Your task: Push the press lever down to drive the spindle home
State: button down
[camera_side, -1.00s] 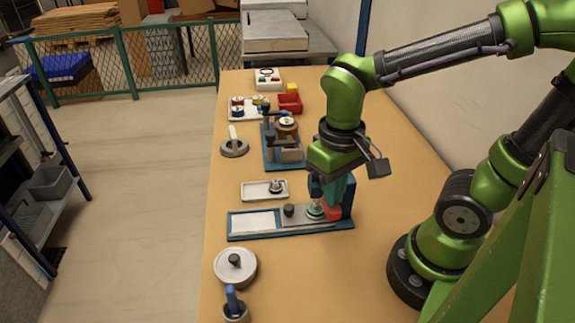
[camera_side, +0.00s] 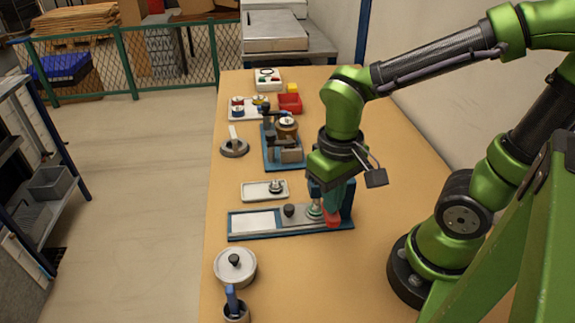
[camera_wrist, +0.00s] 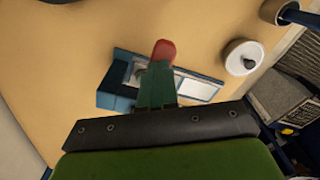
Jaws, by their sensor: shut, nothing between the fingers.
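The press is a blue frame (camera_side: 346,205) at the right end of a long blue base (camera_side: 240,237); it also shows in the wrist view (camera_wrist: 113,99). The silver spindle area (camera_side: 315,210) is just left of the fingers.
A white plate (camera_side: 255,222) and a dark knob (camera_side: 288,210) are on the base. Behind it are a white tray (camera_side: 256,192) and another blue fixture (camera_side: 270,158). A round lidded pot (camera_side: 235,266) and a blue-handled item (camera_side: 232,300) are in front.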

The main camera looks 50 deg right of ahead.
jog(key=shift+f, duration=0.7)
dwell(0.4)
jog(key=shift+f, duration=0.55)
dwell(0.4)
notch_tip(320, 180, up, 13)
dwell(1.3)
